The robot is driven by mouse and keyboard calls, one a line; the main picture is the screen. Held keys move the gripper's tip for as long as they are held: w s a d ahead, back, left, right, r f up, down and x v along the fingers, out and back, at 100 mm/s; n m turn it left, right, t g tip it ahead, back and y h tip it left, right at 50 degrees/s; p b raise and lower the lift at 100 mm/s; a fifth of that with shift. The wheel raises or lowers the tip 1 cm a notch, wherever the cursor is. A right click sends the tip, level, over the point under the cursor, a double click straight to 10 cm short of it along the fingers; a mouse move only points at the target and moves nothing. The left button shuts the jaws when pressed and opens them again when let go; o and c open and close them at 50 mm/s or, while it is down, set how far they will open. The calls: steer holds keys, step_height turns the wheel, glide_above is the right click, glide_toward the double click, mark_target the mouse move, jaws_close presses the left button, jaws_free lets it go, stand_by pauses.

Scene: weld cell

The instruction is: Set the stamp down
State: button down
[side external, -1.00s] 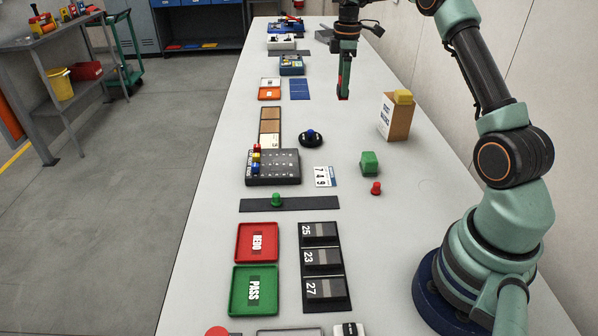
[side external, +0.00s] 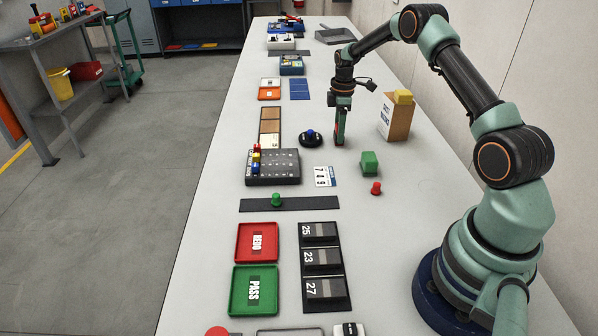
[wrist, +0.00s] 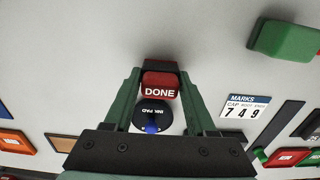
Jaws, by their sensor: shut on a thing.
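The stamp is a red block marked DONE (wrist: 160,88) with a dark part at its far end. My gripper (side external: 339,138) is shut on it; the wrist view shows the stamp between the two green fingers (wrist: 156,78). In the side view only a thin red strip of the stamp shows at the fingers. The gripper points down, low over the bench, just right of the round black ink pad (side external: 311,140) with its blue knob. The ink pad also shows in the wrist view (wrist: 152,112). I cannot tell whether the stamp touches the bench.
A white marks card (side external: 325,177), a green block (side external: 369,163) and a red peg (side external: 376,188) lie nearer the camera. A brown box with a yellow block (side external: 396,117) stands to the right. A dark tray with coloured pegs (side external: 273,167) lies left.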

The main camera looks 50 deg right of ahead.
steer(key=shift+f, duration=0.1)
steer(key=shift+c, duration=1.1)
jaws_free()
